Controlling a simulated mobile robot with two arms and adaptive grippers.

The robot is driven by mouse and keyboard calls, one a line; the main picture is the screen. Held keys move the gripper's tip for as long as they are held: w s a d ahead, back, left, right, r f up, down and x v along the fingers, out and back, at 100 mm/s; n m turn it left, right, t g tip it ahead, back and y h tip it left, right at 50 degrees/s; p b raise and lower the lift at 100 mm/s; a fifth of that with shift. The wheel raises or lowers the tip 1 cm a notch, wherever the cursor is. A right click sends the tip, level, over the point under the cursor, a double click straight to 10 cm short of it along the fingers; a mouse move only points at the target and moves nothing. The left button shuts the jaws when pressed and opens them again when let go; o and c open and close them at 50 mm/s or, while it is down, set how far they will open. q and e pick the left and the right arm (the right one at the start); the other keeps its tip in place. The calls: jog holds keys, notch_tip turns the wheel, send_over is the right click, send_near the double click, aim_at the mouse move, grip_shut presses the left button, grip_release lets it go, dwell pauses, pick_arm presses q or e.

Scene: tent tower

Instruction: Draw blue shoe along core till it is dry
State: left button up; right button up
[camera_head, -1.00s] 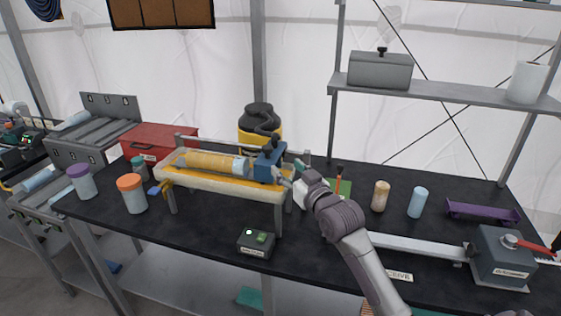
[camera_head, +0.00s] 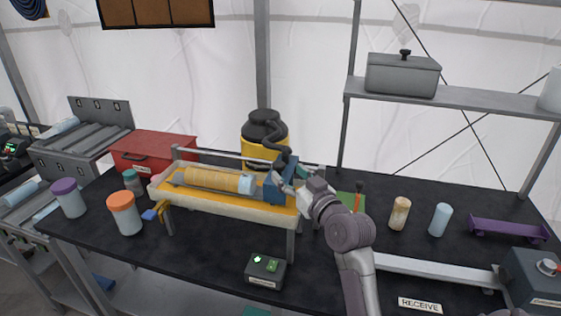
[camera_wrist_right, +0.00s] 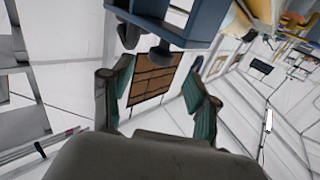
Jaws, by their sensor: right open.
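The core (camera_head: 212,180), a tan-yellow cylinder with a pale end, lies across a raised yellow-topped stand on the dark bench. The blue shoe (camera_head: 279,186) is an upright blue block at the right end of the core. In the right wrist view the shoe (camera_wrist_right: 182,18) shows at the top, with dark knobs under it. My right gripper (camera_head: 300,187) is just right of the shoe. Its teal-padded fingers (camera_wrist_right: 158,95) are spread apart with nothing between them. I cannot tell whether a finger touches the shoe. My left gripper is not in view.
A small control box (camera_head: 266,271) with a green light stands in front of the stand. A black-and-yellow canister (camera_head: 264,142) and a red box (camera_head: 153,151) stand behind. Orange-lidded (camera_head: 125,214) and purple-lidded (camera_head: 69,199) jars are at left. Pale cylinders (camera_head: 399,213) stand right.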

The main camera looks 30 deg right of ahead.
aim_at(282, 167)
jog(key=w, duration=0.3)
jog(key=shift+w+d+r+p, duration=0.15)
jog(key=shift+w+p, duration=0.25)
jog(key=shift+w, duration=0.4)
jog(key=c, duration=1.1)
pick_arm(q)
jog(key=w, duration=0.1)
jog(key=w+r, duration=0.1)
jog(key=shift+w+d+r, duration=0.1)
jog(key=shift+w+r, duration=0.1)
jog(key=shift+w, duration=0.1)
pick_arm(e)
grip_shut()
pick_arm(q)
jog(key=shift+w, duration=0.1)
